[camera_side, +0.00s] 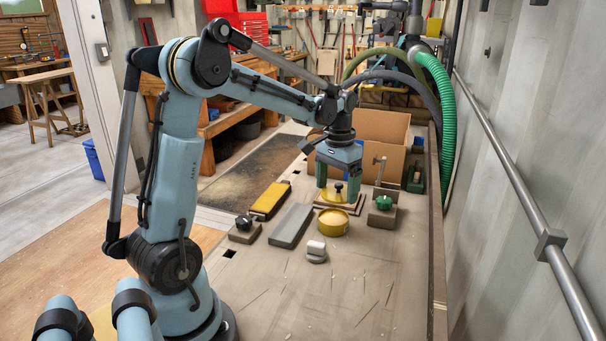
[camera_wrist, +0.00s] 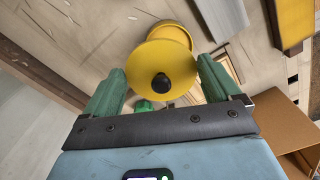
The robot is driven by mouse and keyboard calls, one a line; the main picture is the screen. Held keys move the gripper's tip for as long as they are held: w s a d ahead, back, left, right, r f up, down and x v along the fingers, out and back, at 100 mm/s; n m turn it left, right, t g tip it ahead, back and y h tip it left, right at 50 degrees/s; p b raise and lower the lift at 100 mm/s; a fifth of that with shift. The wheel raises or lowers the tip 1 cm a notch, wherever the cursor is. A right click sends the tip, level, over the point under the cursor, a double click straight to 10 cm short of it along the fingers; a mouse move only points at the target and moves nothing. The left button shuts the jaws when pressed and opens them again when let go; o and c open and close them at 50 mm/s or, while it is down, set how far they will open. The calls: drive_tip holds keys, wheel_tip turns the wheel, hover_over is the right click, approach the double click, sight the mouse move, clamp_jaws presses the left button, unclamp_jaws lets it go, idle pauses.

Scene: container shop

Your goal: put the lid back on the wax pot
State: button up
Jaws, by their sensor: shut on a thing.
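The wax pot (camera_side: 333,229) is a round yellow tub, open at the top with pale wax inside, standing on the bench. My gripper (camera_side: 338,187) is shut on the yellow lid (camera_side: 330,195), its green fingers at opposite edges of the rim. The lid has a black knob and is held above the bench, behind the pot in the side view. In the wrist view the lid (camera_wrist: 150,58) sits between my fingertips (camera_wrist: 161,68), with its knob towards the camera. The pot (camera_wrist: 178,32) shows beyond it, partly hidden by the lid.
A grey block (camera_side: 291,226), a yellow-topped block (camera_side: 269,200), and a black-knobbed block (camera_side: 244,230) lie left of the pot. A green-knobbed fixture (camera_side: 383,204) with an upright post stands at right. A small pale object (camera_side: 316,251) lies in front. A cardboard box (camera_side: 380,128) stands behind.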

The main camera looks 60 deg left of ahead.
drive_tip(key=shift+s+a+f, duration=0.1)
drive_tip(key=shift+a+f, duration=0.05)
drive_tip(key=shift+a, duration=0.5)
drive_tip(key=shift+f, duration=3.15)
drive_tip(key=shift+f, duration=0.15)
drive_tip(key=o, duration=0.7)
drive_tip(key=shift+o, duration=0.2)
drive_tip(key=shift+r, duration=3.5)
